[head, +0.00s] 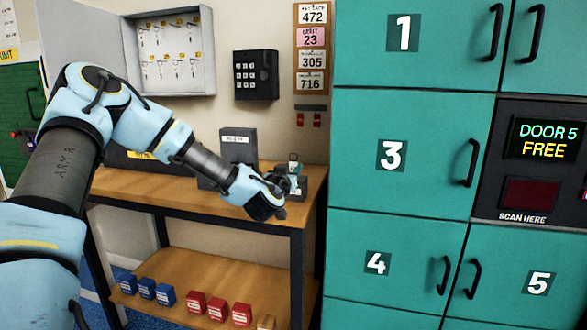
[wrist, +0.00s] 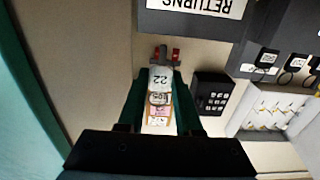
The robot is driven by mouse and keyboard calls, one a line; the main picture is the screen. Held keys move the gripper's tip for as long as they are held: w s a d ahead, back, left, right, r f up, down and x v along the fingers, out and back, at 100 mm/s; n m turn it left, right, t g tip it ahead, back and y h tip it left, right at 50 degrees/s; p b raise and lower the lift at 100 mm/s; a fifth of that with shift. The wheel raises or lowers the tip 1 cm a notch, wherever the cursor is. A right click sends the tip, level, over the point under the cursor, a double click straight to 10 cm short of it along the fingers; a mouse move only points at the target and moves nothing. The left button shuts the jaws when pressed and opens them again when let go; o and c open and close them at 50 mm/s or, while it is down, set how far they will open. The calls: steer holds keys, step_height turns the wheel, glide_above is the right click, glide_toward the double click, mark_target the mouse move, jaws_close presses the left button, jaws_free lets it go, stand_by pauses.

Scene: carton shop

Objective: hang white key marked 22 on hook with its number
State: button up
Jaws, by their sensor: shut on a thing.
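A white key tag marked 22 (wrist: 161,79) sits between the green fingers of my gripper (wrist: 160,92) in the wrist view, where the scene appears upside down. My gripper (head: 287,186) is shut on this white key and holds it above the right end of the wooden bench in the head view. The open white key cabinet (head: 208,60) hangs on the wall at upper left, apart from my gripper. Several keys hang on its hooks under yellow labels. The hook numbers are too small to read. The cabinet also shows at right in the wrist view (wrist: 244,122).
A dark box labelled RETURNS (wrist: 185,22) stands on the bench (head: 305,195). A black keypad (head: 256,75) is on the wall between the cabinet and a number board (head: 297,50). Two red tags (head: 316,121) hang below the board. Teal lockers (head: 400,180) stand close at right.

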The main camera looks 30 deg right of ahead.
steer(key=shift+v, duration=2.5)
steer(key=shift+w, duration=0.1)
